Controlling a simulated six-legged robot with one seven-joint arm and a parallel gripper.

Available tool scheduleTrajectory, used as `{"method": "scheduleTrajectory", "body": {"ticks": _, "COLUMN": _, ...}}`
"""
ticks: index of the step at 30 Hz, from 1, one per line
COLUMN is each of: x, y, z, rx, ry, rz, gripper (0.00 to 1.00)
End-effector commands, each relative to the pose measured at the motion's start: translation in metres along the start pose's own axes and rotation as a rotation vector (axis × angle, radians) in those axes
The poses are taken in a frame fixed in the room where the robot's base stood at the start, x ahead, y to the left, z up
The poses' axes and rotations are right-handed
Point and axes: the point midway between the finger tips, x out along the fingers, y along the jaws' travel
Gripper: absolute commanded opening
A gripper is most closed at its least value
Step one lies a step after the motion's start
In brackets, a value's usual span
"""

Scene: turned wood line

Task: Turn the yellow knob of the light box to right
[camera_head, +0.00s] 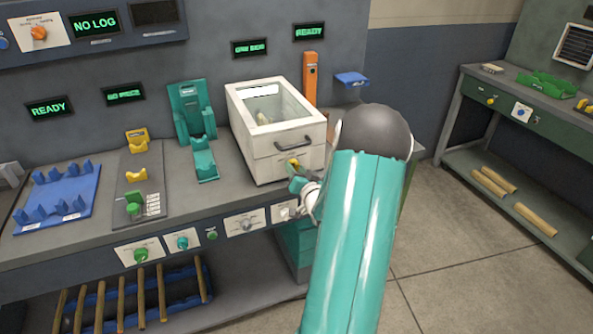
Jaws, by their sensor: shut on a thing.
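The light box (254,108) is a white box with a window in its top and a dark handle on its front. It stands on the grey workbench left of my arm. Its yellow knob (293,162) is low on the front face, near the right side. My gripper (299,175) is at the knob and shut on it. My teal and grey arm comes in from the lower right and hides part of the gripper and the bench edge. The knob's pointer direction is too small to tell.
An orange post (310,78) and a blue bracket (351,79) stand behind the box. A teal cradle (204,164) is to its left. Further left are yellow supports (137,175) and a blue rack (58,196). Open floor (470,270) lies to the right.

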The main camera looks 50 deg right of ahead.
Motion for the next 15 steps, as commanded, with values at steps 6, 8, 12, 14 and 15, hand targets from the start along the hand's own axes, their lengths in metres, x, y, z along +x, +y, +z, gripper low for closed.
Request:
{"method": "scheduleTrajectory", "body": {"ticks": 6, "x": -0.0013, "y": 0.001, "z": 0.0008, "rx": 0.109, "ry": -0.002, "rz": 0.001, "gripper": 0.14}}
{"method": "scheduleTrajectory", "body": {"ticks": 8, "x": -0.0013, "y": 0.0011, "z": 0.0008, "rx": 0.139, "ry": -0.002, "rz": 0.001, "gripper": 0.14}}
{"method": "scheduleTrajectory", "body": {"ticks": 12, "x": -0.0013, "y": 0.0013, "z": 0.0009, "rx": 0.209, "ry": -0.002, "rz": 0.002, "gripper": 0.14}}
{"method": "scheduleTrajectory", "body": {"ticks": 14, "x": -0.0013, "y": 0.0014, "z": 0.0009, "rx": 0.239, "ry": -0.002, "rz": 0.002, "gripper": 0.14}}
{"method": "scheduleTrajectory", "body": {"ticks": 15, "x": -0.0013, "y": 0.0015, "z": 0.001, "rx": 0.258, "ry": -0.002, "rz": 0.002, "gripper": 0.14}}
